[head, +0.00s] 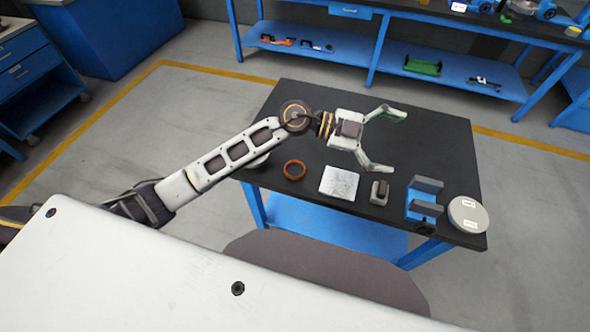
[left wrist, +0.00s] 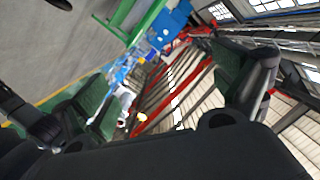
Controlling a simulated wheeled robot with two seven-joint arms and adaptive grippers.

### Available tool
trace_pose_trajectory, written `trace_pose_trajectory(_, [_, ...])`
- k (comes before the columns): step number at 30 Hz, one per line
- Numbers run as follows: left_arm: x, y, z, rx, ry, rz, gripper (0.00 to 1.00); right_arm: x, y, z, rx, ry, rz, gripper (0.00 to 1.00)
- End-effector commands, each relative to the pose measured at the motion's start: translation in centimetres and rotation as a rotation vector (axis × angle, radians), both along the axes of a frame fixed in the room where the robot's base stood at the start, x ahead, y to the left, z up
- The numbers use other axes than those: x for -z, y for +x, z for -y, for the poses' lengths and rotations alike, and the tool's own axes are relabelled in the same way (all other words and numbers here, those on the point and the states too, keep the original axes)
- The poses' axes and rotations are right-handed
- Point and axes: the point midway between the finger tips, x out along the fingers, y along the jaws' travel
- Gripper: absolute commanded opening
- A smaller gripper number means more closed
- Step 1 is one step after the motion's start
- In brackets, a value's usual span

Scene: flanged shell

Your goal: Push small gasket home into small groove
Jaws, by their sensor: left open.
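An orange-red ring (head: 294,170), which looks like the gasket, lies flat on the dark table in the head view. A pale round part (head: 259,160) at the table's left edge is partly hidden by my left arm. A round grey disc (head: 467,214) with two white labels sits at the table's right corner. I cannot make out a small groove on either. My left gripper (head: 388,141) is open and empty above the table, right of the ring and apart from it. Its spread fingers also show in the left wrist view (left wrist: 168,95). My right gripper is not in view.
A silver square plate (head: 339,183), a small grey block (head: 379,192) and a blue fixture with grey blocks (head: 424,198) stand along the table's near side. The table's far half (head: 430,135) is clear. Blue shelving (head: 400,75) stands behind.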

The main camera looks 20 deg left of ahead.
Motion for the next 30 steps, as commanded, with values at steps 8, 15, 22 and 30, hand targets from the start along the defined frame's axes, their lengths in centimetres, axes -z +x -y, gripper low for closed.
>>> trace_pose_trajectory(8, [5.7, -0.4, -2.4, 0.094, 0.348, -0.056, 0.97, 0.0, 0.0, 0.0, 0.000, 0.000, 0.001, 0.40])
trace_pose_trajectory(15, [10.0, 0.6, -7.0, 0.086, 0.673, -0.129, 0.97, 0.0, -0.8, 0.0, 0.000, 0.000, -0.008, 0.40])
trace_pose_trajectory(22, [12.6, 2.6, -13.5, -0.009, 0.988, -0.214, 0.97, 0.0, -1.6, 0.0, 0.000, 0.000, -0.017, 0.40])
trace_pose_trajectory(30, [13.1, 4.9, -21.7, -0.197, 1.309, -0.317, 0.97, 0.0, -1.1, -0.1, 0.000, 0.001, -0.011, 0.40])
